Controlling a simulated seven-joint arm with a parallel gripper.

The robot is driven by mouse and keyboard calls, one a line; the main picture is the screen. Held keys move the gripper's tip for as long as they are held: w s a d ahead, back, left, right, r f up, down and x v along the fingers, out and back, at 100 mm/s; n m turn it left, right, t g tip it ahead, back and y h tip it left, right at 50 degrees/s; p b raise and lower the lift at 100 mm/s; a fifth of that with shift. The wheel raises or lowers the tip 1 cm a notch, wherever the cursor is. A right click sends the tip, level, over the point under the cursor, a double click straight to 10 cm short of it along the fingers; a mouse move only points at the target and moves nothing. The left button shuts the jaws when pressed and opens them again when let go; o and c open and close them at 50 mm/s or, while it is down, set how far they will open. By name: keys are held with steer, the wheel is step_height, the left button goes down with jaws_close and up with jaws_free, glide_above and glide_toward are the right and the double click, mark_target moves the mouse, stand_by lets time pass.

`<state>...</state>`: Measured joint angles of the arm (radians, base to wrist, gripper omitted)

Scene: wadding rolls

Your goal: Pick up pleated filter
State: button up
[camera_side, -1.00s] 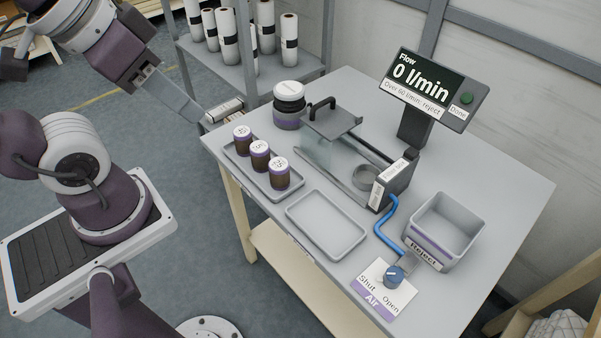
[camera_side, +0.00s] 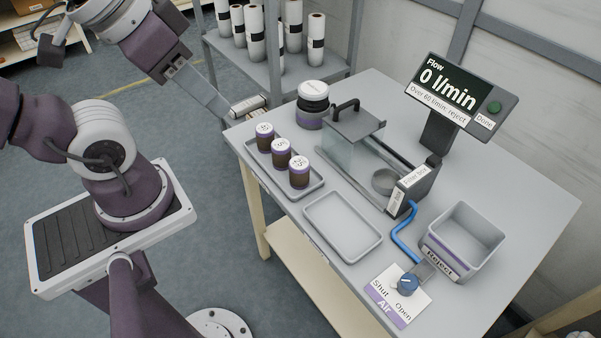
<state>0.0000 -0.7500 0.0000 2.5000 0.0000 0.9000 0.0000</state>
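Three brown cylinders with purple bands and speckled white tops, apparently the pleated filters, stand upright in a grey tray (camera_side: 318,187): a far one (camera_side: 265,137), a middle one (camera_side: 281,154) and a near one (camera_side: 299,172). My gripper (camera_side: 228,112) is off the table's far left corner in the picture, apart from the filters. Its long grey fingers point down to the right. A small pale and dark piece (camera_side: 250,106) shows at their ends; I cannot tell whether it is held. The finger gap is not visible.
An empty tray (camera_side: 343,224), a test fixture with a clear handled cover (camera_side: 352,125), a dark jar (camera_side: 312,106), a reject bin (camera_side: 463,240), an air knob (camera_side: 408,284) and a flow display (camera_side: 447,95) reading 0 l/min occupy the table. White rolls (camera_side: 257,35) stand on a shelf behind.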

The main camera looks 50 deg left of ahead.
steer(key=shift+o, duration=0.4)
steer(key=o, duration=0.6)
steer(key=shift+o, duration=0.2)
steer(key=m+g+y, duration=0.4)
steer(key=m+y, duration=0.6)
steer(key=m, duration=0.7)
glide_above(301, 172)
steer(key=s+d, duration=0.2)
steer(key=s, duration=0.2)
step_height(301, 172, down, 19)
steer(key=w+f+m+t, duration=0.1)
steer(key=f+m, duration=0.1)
steer(key=f, duration=0.1)
steer(key=w+d+f+m+t+y, duration=0.1)
steer(key=f+m+t, duration=0.1)
steer(key=f, duration=0.1)
steer(key=w+d+f+m+t+y, duration=0.1)
steer(key=f+m, duration=0.1)
steer(key=f, duration=0.1)
steer(key=shift+t, duration=0.3)
steer(key=x, duration=0.6)
steer(key=shift+s+a+r, duration=0.1)
steer(key=shift+s+a, duration=0.05)
steer(key=shift+a, duration=0.5)
